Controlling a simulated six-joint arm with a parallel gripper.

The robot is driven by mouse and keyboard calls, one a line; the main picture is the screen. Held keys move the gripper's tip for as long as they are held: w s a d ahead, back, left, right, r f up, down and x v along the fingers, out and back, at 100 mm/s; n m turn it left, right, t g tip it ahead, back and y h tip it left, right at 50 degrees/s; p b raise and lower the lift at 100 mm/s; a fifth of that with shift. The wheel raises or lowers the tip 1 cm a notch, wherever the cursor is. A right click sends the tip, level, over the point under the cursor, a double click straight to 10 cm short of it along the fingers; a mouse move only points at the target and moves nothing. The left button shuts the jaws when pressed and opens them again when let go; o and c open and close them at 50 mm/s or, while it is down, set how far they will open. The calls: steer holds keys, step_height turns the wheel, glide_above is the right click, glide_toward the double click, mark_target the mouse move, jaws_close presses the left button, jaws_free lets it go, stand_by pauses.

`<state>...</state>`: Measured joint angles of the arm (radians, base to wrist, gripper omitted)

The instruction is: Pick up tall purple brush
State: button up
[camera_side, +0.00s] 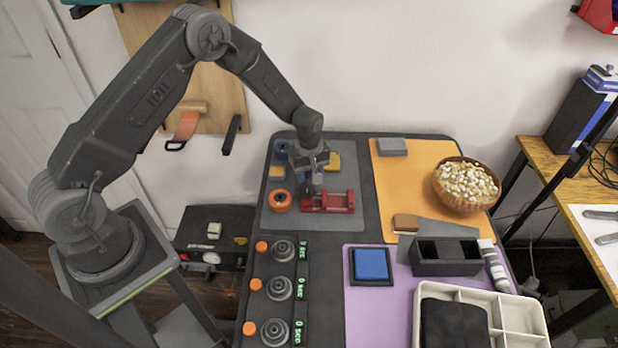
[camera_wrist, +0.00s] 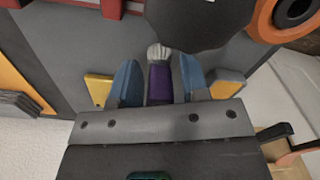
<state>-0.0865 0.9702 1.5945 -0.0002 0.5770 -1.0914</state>
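The purple brush (camera_wrist: 159,84) shows in the wrist view as a purple handle topped by pale bristles. It stands between the two blue fingers of my gripper (camera_wrist: 158,66). A narrow gap shows on each side of the handle, so the fingers look apart and not closed on it. In the side view my gripper (camera_side: 314,182) points down over the grey mat, beside the red vise. The brush cannot be made out clearly there, as my gripper covers that spot.
A red vise (camera_side: 330,202) and an orange tape roll (camera_side: 280,201) are close to my gripper. Yellow blocks (camera_side: 333,161) and a blue item (camera_side: 281,149) stand behind. A dark rounded object (camera_wrist: 200,22) hangs close beyond the bristles in the wrist view.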

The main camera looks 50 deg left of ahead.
steer(key=c, duration=0.7)
steer(key=shift+r, duration=0.1)
steer(key=shift+r, duration=0.55)
step_height(320, 180, up, 3)
steer(key=s+a+r, duration=0.6)
steer(key=a, duration=0.4)
steer(key=shift+r, duration=0.35)
